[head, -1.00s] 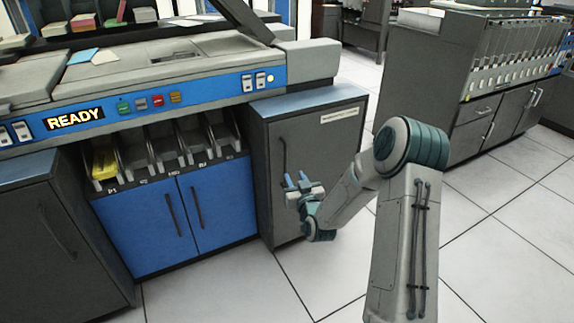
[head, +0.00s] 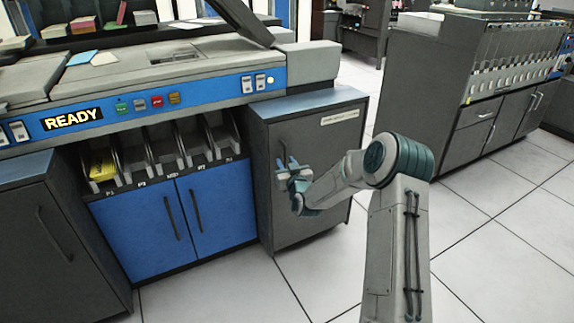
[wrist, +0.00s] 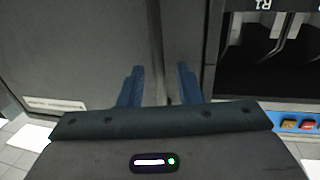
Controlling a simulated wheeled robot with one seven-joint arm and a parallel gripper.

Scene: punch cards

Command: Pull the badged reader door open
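The badged door (head: 325,165) is the dark grey front of the cabinet at the right end of the blue machine. It is shut and carries a white badge (head: 341,117) near its top right; the badge also shows in the wrist view (wrist: 55,104). Its dark vertical handle (head: 281,146) is near the left edge, its lower part hidden by my gripper. My gripper (head: 287,163) is at the handle, with its blue fingers apart. In the wrist view my gripper (wrist: 160,85) straddles a dark upright strip; I cannot tell whether it is the handle or touches it.
Blue double doors (head: 180,225) with dark handles and a row of card pockets (head: 165,155) are left of the cabinet. Another grey cabinet (head: 60,235) stands at the far left. The tiled floor (head: 480,230) at the right is clear, before a grey machine (head: 490,120).

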